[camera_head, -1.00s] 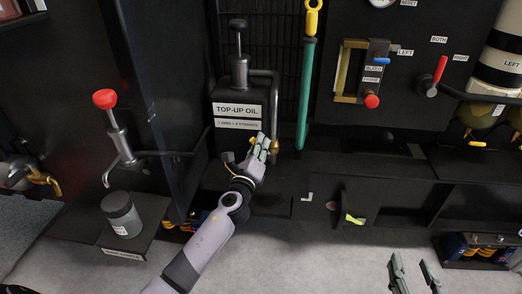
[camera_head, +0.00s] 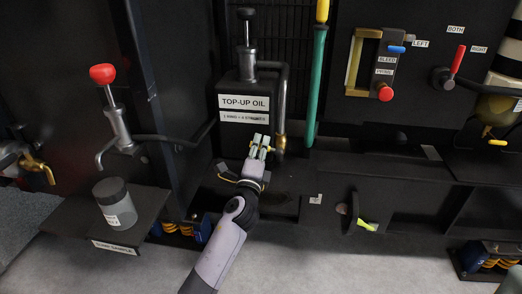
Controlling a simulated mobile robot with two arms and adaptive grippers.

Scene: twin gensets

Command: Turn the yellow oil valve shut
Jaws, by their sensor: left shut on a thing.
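My left gripper (camera_head: 260,145) is in front of the black top-up oil box (camera_head: 243,88), below its white labels. Its fingers point away from me and are shut on a small yellow part, apparently the yellow oil valve (camera_head: 263,154). The fingers hide most of that part, so its angle cannot be told. The brass end of the oil pipe (camera_head: 281,143) hangs just right of the fingers, apart from them. My right gripper is out of view.
A red-knobbed hand pump (camera_head: 103,74) and a grey jar (camera_head: 115,204) stand at the left. A green-sleeved upright lever (camera_head: 315,85) is close on the right. A panel farther right carries a red-handled lever (camera_head: 458,60). Grey floor is open in front.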

